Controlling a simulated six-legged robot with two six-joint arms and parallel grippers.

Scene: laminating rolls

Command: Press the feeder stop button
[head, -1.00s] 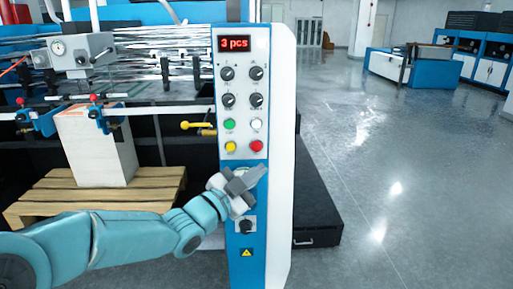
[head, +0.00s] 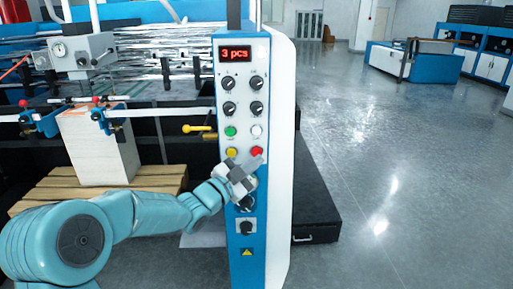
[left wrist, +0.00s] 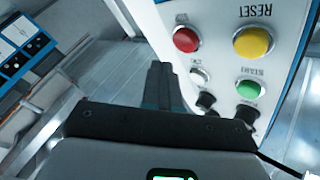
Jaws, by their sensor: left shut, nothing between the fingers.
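The control panel (head: 244,120) of the machine has a red button (head: 256,152), a yellow button (head: 232,152), a green one (head: 231,131) and a white one (head: 257,131). In the left wrist view the red button (left wrist: 186,39) sits beside the yellow button (left wrist: 253,42), which is labelled RESET; the green one (left wrist: 250,88) reads START. The red button's label is too small to read. My left gripper (head: 257,163) is shut and empty, its tip just below the red button in the head view. Contact cannot be told. My right gripper is not in view.
A "3 pcs" display (head: 235,54) and several black knobs (head: 228,82) sit above the buttons. A yellow handle (head: 199,128) sticks out left of the panel. A paper stack (head: 100,147) stands on a wooden pallet (head: 150,183). The floor at right is open.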

